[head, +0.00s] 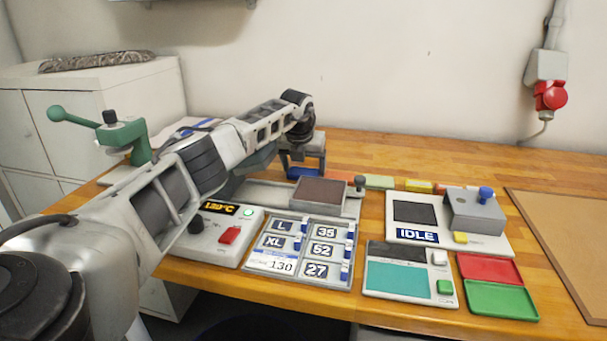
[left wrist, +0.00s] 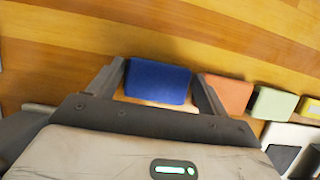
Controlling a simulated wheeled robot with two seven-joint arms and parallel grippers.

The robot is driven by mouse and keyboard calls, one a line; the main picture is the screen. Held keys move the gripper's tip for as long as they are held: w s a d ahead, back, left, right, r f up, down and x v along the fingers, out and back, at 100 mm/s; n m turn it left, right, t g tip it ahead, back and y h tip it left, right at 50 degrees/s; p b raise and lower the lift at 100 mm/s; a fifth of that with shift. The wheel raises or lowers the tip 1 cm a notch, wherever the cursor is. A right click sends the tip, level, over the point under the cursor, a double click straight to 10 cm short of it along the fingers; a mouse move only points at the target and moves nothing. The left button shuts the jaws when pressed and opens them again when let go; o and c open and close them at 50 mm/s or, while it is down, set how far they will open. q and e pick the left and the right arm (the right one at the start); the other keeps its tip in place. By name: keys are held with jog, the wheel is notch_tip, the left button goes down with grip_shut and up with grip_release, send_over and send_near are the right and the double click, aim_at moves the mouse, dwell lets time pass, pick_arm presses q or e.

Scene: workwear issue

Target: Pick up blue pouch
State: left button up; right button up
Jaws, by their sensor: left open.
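The blue pouch (head: 303,173) lies on the wooden table at the back, partly hidden by my gripper in the head view. In the left wrist view the blue pouch (left wrist: 158,82) shows between my two fingers. My left gripper (head: 304,160) points down over it and is open. The left wrist view shows the left gripper (left wrist: 160,70) with one finger on each side of the pouch; whether either finger touches it I cannot tell. My right gripper is not in view.
An orange pouch (left wrist: 228,95) lies close beside the right finger, then a pale green pouch (left wrist: 274,104) and a yellow one (head: 418,185). A heat press (head: 230,222) with a brown pad and a size panel (head: 300,250) stand in front. A green-handled device (head: 125,135) is at left.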

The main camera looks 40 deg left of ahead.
pick_arm(q)
jog(key=c, duration=0.6)
